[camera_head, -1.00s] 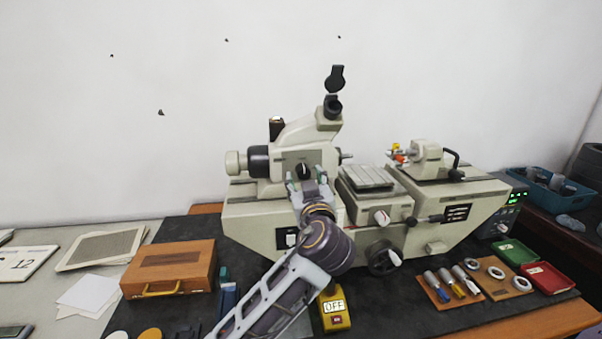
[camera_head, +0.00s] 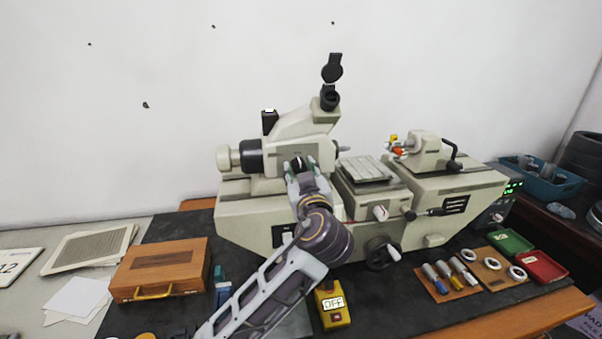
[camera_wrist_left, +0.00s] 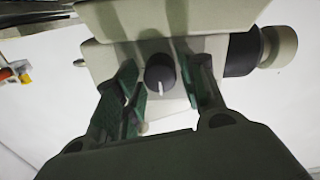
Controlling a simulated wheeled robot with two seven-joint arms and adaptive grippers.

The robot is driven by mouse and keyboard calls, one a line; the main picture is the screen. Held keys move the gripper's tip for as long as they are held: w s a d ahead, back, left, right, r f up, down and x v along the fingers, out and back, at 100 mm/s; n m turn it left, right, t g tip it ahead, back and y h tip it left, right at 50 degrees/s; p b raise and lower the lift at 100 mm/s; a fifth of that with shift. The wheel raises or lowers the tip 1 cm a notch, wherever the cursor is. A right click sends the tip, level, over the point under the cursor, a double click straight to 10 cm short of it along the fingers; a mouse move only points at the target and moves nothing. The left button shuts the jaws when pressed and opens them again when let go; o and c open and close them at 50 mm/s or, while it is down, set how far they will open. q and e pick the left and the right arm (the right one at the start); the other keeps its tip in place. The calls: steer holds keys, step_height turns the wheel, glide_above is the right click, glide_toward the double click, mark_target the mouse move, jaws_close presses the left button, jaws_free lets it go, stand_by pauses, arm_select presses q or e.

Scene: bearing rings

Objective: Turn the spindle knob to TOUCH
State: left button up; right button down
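The black spindle knob (camera_head: 297,164) is on the front of the cream measuring machine's head (camera_head: 285,152). In the left wrist view the round knob (camera_wrist_left: 160,76) carries a white pointer line toward the bottom of the picture. My left gripper (camera_head: 301,168) is at the knob, its green-padded fingers on either side. In the wrist view the gripper (camera_wrist_left: 164,88) is open, with a gap between the knob and the right finger; the left finger is close to the knob, and contact cannot be told. No TOUCH marking is readable. My right gripper is not in view.
A yellow box with an OFF display (camera_head: 333,304) stands below the machine. A handwheel (camera_head: 380,253) and a slotted stage (camera_head: 366,170) are right of my arm. A wooden case (camera_head: 160,270) lies left. Rings on a board (camera_head: 500,270) and small trays lie right.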

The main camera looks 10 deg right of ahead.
arm_select(q)
steer(key=c, duration=0.6)
steer(key=shift+o, duration=0.2)
